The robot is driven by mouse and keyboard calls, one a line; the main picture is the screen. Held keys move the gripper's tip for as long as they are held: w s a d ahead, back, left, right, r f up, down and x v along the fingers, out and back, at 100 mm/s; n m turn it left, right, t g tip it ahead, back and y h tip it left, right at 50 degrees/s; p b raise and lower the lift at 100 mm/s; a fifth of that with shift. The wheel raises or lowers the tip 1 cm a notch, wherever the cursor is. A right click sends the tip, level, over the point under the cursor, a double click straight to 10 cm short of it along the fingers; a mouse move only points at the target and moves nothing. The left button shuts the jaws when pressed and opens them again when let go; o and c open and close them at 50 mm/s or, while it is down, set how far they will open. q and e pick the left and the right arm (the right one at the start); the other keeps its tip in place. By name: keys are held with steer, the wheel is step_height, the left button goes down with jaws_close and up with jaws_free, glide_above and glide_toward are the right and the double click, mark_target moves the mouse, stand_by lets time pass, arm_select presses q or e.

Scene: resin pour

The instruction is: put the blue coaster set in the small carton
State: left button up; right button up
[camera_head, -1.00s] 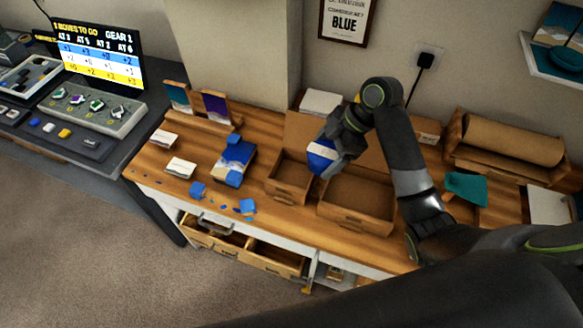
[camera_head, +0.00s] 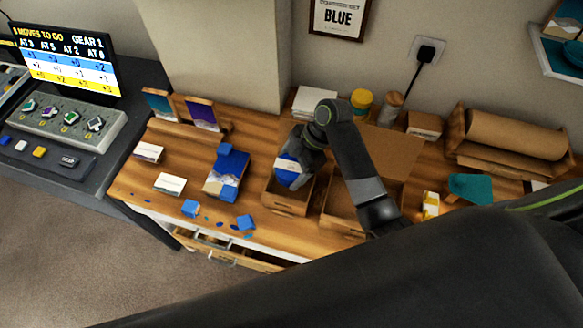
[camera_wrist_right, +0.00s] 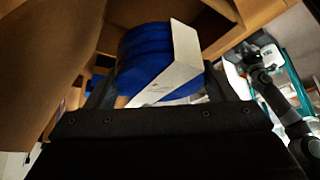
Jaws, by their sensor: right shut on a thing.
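The blue coaster set (camera_head: 287,175), a stack with a white paper band, is held by my right gripper (camera_head: 296,160) over the small carton (camera_head: 286,204). In the right wrist view the blue stack (camera_wrist_right: 145,48) sits between the fingers, with its white band (camera_wrist_right: 178,62) showing. The small carton is open, and its brown cardboard walls also surround the stack in the wrist view. The stack appears at or just inside the carton's opening; whether it touches the bottom is hidden.
A larger open carton (camera_head: 338,213) stands right of the small one. A yellow-lidded jar (camera_head: 361,101) and a paper roll (camera_head: 516,135) are behind.

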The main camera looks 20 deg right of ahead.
mark_target(292, 173)
steer(key=shift+s+f, duration=0.1)
steer(key=shift+f, duration=1.4)
arm_select(q)
steer(key=shift+w, duration=0.85)
arm_select(e)
steer(key=o, duration=1.1)
steer(key=shift+o, duration=0.2)
